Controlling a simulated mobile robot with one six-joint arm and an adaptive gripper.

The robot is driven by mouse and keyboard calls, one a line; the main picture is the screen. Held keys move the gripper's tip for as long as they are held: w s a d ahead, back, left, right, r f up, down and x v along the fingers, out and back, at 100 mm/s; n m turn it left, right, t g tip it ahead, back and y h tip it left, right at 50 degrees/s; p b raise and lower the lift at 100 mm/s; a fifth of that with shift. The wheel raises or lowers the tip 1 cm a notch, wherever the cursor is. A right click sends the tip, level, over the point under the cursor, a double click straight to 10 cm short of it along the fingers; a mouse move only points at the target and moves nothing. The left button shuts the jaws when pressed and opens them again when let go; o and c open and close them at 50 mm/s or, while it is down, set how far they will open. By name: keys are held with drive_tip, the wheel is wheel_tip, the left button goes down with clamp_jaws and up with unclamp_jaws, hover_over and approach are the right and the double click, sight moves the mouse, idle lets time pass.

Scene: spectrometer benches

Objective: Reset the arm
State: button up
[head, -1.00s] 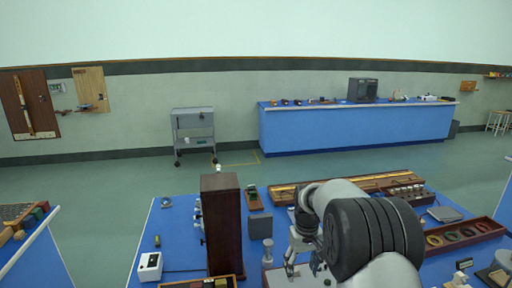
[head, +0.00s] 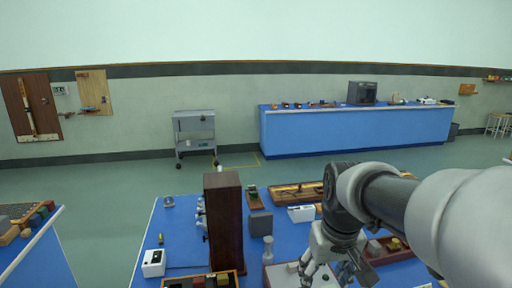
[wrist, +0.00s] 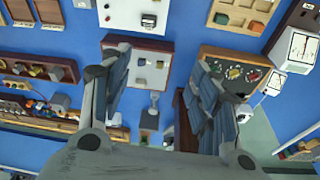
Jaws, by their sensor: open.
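My gripper (head: 338,272) hangs fingers-down over the near part of the blue bench (head: 185,227) in the head view, to the right of the tall dark wooden cabinet (head: 224,222). In the wrist view my gripper (wrist: 160,80) has its two fingers spread wide with nothing between them. Behind the gap lies a white-topped board with small knobs (wrist: 150,72), apart from the fingers as far as I can tell. My arm comes in from the right edge of the head view and covers much of the bench's right side.
A white box (head: 301,214) and a white instrument (head: 153,263) stand on the bench. A grey cart (head: 195,135) and a long blue counter (head: 355,130) stand across open floor.

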drive_tip(key=s+m+t, duration=0.1)
drive_tip(key=s+t, duration=0.1)
drive_tip(key=s, duration=1.7)
drive_tip(key=shift+f, duration=0.3)
